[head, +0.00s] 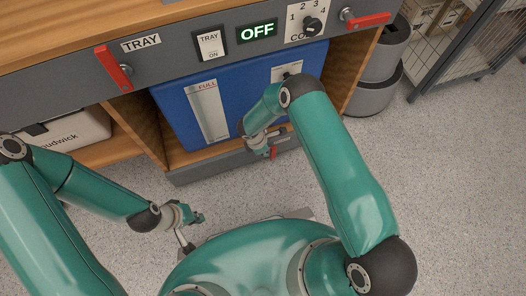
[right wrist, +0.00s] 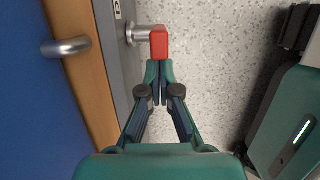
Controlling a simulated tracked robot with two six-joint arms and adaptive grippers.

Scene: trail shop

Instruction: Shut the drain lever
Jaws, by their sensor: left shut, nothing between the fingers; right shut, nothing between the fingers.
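A small red lever (head: 273,152) sits on the grey lower panel under the blue tank, largely hidden by my right arm in the head view; its label is unreadable there. In the right wrist view the red handle (right wrist: 158,42) is seen nearly end-on, on a metal pivot (right wrist: 138,35) standing out from the panel. My right gripper (right wrist: 158,68) is shut and empty, its fingertips right at the handle's near end; I cannot tell whether they touch. My left gripper (head: 190,222) is shut and empty above the floor at the lower left.
The blue tank (head: 240,105) fills the bay behind the lever; its metal handle (right wrist: 66,47) sticks out. Other red levers, the tray lever (head: 113,68) and one at upper right (head: 368,20), are on the upper panel. Grey bins (head: 374,97) stand right. Speckled floor in front is open.

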